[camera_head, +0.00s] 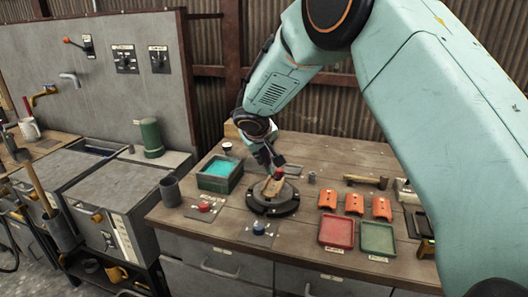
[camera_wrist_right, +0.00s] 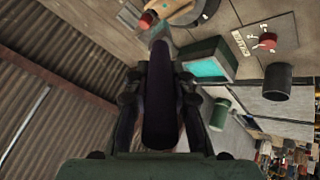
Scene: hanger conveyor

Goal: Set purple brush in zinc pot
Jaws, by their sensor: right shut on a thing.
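My right gripper (camera_head: 268,160) hangs over the back middle of the wooden bench, behind the round dark turntable. In the wrist view the right gripper (camera_wrist_right: 160,110) is shut on a dark purple handle, which I take for the purple brush (camera_wrist_right: 160,85). The brush cannot be made out clearly in the head view. A grey cylindrical pot, which looks like the zinc pot (camera_head: 170,191), stands upright at the bench's left edge. It also shows at the right of the wrist view (camera_wrist_right: 278,84). The gripper is well to its right and apart from it. My left gripper is not in view.
A box of turquoise liquid (camera_head: 219,173) stands between pot and gripper. A tan piece with a red knob (camera_head: 273,188) lies on the turntable (camera_head: 271,208). Orange parts (camera_head: 354,204), a red tray (camera_head: 336,231) and a green tray (camera_head: 378,238) lie right.

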